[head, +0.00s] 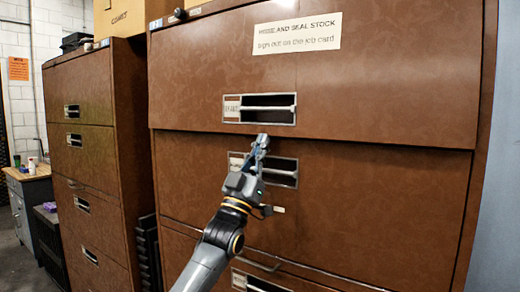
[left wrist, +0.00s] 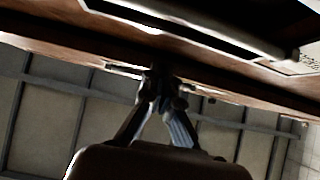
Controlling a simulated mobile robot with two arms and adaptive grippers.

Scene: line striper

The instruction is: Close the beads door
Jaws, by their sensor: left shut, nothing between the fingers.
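A large brown cabinet has a wide upper door (head: 380,75) with a recessed handle slot (head: 280,108). This door's lower edge stands out a little over the front below. A small label (head: 232,108) beside the slot is too small to read surely, so I cannot tell which door is the beads one. My left gripper (head: 262,141) is shut and empty, just under the upper slot and in front of the second front's slot (head: 282,171). In the left wrist view its fingertips (left wrist: 160,82) are close to a brown edge (left wrist: 215,72); contact is unclear.
A paper sign (head: 297,34) about stock is on the upper door. A second brown cabinet (head: 92,160) stands to the left, with a low bench (head: 30,185) beyond. Cardboard boxes (head: 120,17) sit on top. A lower handle (head: 258,262) sticks out below.

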